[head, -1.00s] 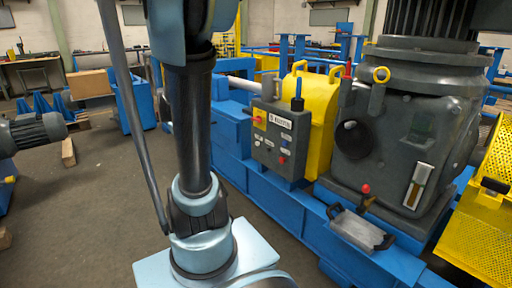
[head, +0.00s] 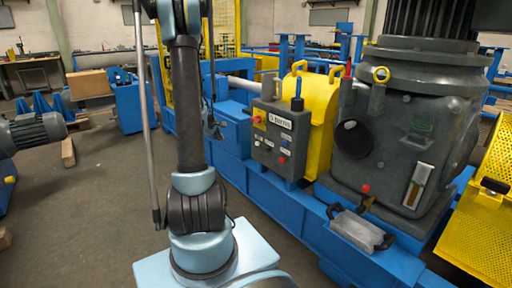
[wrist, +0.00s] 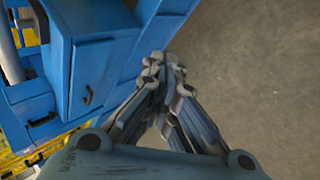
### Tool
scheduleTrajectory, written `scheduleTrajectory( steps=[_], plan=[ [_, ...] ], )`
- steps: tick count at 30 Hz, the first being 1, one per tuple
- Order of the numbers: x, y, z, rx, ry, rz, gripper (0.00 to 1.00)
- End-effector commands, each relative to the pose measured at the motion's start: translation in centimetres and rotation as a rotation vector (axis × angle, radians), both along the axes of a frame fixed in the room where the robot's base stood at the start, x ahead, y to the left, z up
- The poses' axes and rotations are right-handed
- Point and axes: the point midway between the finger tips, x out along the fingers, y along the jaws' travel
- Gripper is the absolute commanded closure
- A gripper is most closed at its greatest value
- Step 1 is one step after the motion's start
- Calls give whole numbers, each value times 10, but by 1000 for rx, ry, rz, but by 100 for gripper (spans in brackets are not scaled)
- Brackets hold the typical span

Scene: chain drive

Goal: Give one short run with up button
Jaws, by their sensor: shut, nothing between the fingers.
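A grey control box (head: 280,139) is mounted on the near side of the blue machine in the head view. It carries a red knob on a yellow plate at upper left, a label plate, and several small buttons, including a red one (head: 281,160) low down. The labels are too small to read, so I cannot tell which is the up button. My gripper (wrist: 165,68) is shut and empty in the wrist view, with its fingertips together beside a blue machine part and above the floor. The control box cannot be made out in the wrist view.
The blue machine frame (head: 232,172) runs along the right, with a yellow guard (head: 321,125) and a large grey gear housing (head: 410,130). In the wrist view, a blue cabinet (wrist: 103,68) with a dark handle is left of my fingers. Grey floor (wrist: 255,70) is clear at right.

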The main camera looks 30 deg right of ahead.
Motion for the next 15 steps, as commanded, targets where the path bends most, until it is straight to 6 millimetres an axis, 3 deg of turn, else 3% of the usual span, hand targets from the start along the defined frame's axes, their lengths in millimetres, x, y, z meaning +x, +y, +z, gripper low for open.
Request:
scheduleTrajectory(
  steps=[9,15],
  plan=[
    [29,-77,-65,-139,52,55,100],
    [34,-113,-102,-210,86,83,100]
  ],
)
